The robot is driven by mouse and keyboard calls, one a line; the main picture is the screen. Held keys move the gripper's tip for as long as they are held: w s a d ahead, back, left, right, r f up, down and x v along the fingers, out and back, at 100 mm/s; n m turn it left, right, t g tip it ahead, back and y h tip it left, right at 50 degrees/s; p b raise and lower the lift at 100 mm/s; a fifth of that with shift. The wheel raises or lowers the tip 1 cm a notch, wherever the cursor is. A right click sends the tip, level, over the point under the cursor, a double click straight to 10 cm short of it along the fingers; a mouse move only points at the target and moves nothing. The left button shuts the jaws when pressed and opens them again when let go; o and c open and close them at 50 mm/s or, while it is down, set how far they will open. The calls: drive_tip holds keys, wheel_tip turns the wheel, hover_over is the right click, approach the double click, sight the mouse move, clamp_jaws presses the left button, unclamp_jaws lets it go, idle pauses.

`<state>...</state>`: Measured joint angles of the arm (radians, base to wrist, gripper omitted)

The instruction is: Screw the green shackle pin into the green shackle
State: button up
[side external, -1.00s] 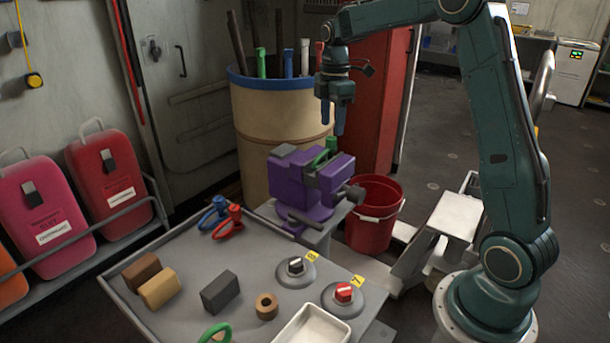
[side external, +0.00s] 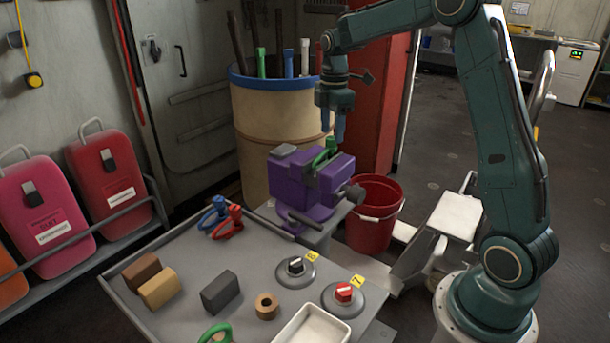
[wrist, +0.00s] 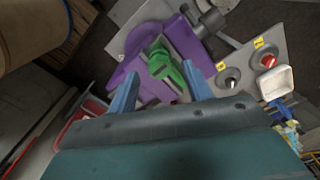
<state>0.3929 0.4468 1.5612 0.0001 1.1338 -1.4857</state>
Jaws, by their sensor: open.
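The green shackle (side external: 324,155) is held in the jaws of the purple vise (side external: 298,187), and its top stands above them. My gripper (side external: 333,133) is open above the vise, with its blue fingers pointing down and apart from the shackle. In the wrist view, green parts of the shackle (wrist: 163,66) show between and beyond my gripper's fingertips (wrist: 160,68). A green ring-shaped piece (side external: 215,333) lies at the near edge of the grey table, cut off by the frame. I cannot tell whether it is the green pin.
The grey table (side external: 190,270) holds blue (side external: 213,214) and red (side external: 231,223) shackle-like pieces, several blocks, two knobs and a white tray (side external: 310,328). A beige drum (side external: 265,130) stands behind the vise. A red bucket (side external: 372,215) stands right of it.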

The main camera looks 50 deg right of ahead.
drive_tip(key=shift+f, duration=0.15)
drive_tip(key=shift+f, duration=0.85)
drive_tip(key=shift+c, duration=0.2)
clamp_jaws()
drive_tip(key=shift+m, duration=0.3)
